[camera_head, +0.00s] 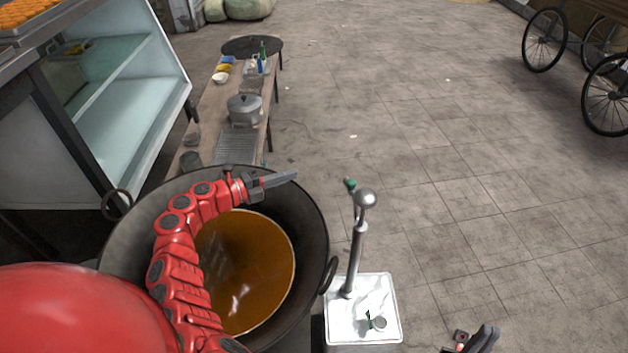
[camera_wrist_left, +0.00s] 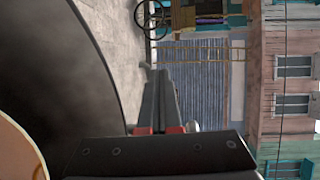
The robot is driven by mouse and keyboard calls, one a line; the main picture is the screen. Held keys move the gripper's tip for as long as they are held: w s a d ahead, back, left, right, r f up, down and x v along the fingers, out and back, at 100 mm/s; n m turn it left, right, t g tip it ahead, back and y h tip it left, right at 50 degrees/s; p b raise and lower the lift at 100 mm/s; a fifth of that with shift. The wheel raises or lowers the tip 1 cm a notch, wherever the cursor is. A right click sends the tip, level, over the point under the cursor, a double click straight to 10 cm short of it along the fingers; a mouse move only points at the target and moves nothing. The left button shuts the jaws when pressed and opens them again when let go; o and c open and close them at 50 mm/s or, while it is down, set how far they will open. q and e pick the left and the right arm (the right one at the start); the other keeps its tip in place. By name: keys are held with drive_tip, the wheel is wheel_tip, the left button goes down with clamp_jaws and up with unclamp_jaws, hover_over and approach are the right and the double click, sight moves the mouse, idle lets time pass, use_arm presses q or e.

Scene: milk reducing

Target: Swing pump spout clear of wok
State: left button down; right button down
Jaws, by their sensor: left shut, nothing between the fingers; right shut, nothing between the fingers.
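The large dark wok (camera_head: 314,205) holds orange-brown liquid (camera_head: 262,255). The pump (camera_head: 356,245) is a grey metal column with a round head, standing on a white square-topped container (camera_head: 384,300) right of the wok. Its short green-tipped spout (camera_head: 350,184) points to the upper left, outside the wok's rim in the picture. My left arm reaches over the wok; its shut, empty gripper (camera_head: 294,175) points right toward the spout, with a gap between. Its fingers also show in the left wrist view (camera_wrist_left: 160,88). My right gripper (camera_head: 492,333) is shut and empty at lower right.
A wooden bench (camera_head: 212,105) with a lidded pot (camera_head: 244,108) and bottles stands beyond the wok. A glass-fronted cabinet (camera_head: 125,90) is at left. A wok handle (camera_head: 329,275) juts toward the container.

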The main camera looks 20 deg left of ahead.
use_arm(q)
drive_tip(key=r+y+p, duration=0.1)
drive_tip(key=n+g+y+p, duration=0.1)
drive_tip(key=g+y+p, duration=0.1)
drive_tip(key=p, duration=0.3)
approach(350, 186)
drive_tip(key=b+x, duration=0.1)
drive_tip(key=x, duration=0.5)
drive_tip(key=shift+w+f, duration=0.25)
drive_tip(key=shift+f, duration=0.15)
idle(0.3)
drive_tip(key=b, duration=0.1)
drive_tip(key=w+m+h+b, duration=0.1)
drive_tip(key=shift+d+f+g+b, duration=0.15)
drive_tip(key=shift+d+g+b, duration=0.2)
drive_tip(key=shift+g+b, duration=0.05)
drive_tip(key=shift+d, duration=0.1)
